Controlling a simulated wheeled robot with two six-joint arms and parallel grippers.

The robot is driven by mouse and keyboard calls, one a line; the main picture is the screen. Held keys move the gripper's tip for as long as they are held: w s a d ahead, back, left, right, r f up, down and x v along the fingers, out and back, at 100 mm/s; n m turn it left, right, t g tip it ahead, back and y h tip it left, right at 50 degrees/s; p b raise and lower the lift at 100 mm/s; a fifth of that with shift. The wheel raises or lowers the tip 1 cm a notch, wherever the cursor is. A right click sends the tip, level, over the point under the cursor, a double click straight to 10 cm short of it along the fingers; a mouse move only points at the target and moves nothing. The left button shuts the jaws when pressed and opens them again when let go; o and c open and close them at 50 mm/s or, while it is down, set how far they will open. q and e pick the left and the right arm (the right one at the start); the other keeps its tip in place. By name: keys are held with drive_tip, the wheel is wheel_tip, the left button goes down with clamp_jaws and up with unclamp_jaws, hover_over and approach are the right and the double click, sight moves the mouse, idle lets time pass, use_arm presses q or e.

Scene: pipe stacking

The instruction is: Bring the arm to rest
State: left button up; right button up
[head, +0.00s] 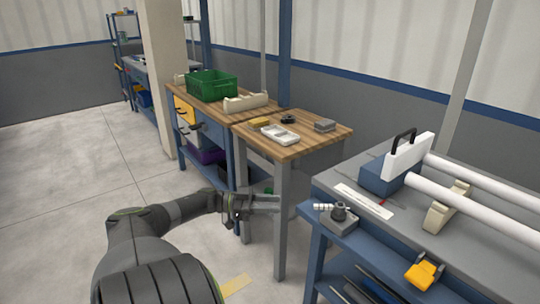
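My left arm comes in from the lower left in the head view, bent low over the floor. Its gripper (266,203) points right, in front of the legs of the small wooden-topped table (301,150). It is clear of the grey workbench (465,250) on the right. I see no object in the gripper, but the fingers are too small to tell whether they are apart. My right arm and gripper are not in view. Two white pipes (484,183) lie side by side on the grey workbench, resting on a beige support (446,207).
A white block with a black handle (408,157) stands at the pipes' left end. A green crate (212,85) sits on the wooden bench behind. The small table holds a white tray (281,135). A yellow clamp (424,272) is at the workbench's front edge. Floor at left is free.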

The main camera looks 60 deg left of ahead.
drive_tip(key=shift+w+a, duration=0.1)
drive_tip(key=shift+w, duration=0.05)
